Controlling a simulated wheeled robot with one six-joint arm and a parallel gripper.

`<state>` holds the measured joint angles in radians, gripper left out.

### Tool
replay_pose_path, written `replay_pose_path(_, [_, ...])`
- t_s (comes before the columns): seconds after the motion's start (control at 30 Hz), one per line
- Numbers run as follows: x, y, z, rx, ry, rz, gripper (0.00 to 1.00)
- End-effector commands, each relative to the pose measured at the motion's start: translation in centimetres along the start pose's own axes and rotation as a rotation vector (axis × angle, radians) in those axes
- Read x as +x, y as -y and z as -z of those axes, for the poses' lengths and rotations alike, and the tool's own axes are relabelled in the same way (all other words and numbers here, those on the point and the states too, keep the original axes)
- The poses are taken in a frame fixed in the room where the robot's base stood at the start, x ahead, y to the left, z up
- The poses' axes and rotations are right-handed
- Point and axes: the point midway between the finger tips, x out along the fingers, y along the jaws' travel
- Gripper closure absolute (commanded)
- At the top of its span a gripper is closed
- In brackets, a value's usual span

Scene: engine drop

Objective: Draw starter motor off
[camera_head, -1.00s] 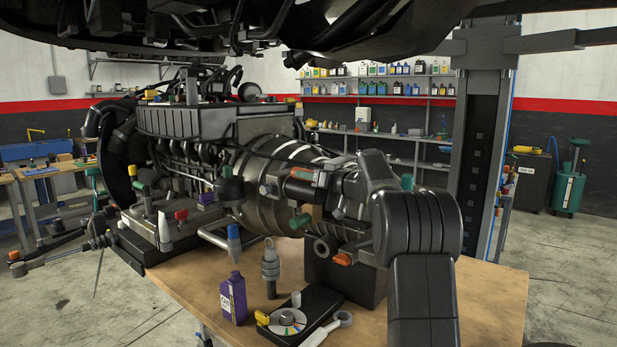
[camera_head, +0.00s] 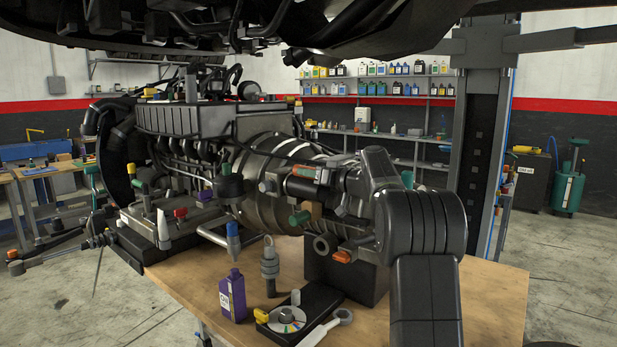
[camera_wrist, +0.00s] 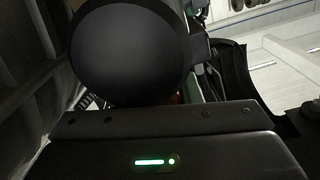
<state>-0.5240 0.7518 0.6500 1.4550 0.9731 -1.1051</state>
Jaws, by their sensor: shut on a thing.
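The starter motor is most likely the large dark, round-ended cylinder (camera_wrist: 128,48) that fills the upper middle of the wrist view. My gripper (camera_wrist: 160,120) lies right against it, its dark body with a green light across the bottom. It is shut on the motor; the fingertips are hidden. In the head view my arm comes in from the right and ends beside the gearbox end of the engine (camera_head: 215,120). There the motor is hard to pick out among dark parts. I cannot tell whether it still touches its mount.
A wooden table (camera_head: 470,305) stands below. On it are a purple bottle (camera_head: 232,297), a black tray (camera_head: 318,305) with a disc, and a grey wrench-like part (camera_head: 328,327). A lift post (camera_head: 478,140) rises behind my arm. Dark car parts hang overhead.

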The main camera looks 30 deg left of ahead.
Motion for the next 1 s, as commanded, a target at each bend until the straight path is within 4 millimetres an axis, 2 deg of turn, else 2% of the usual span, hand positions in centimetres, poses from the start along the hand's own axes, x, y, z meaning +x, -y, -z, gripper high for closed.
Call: replay_pose_path(1.0, [-1.3, 0.0, 0.0, -0.001, -0.001, 0.0, 1.0])
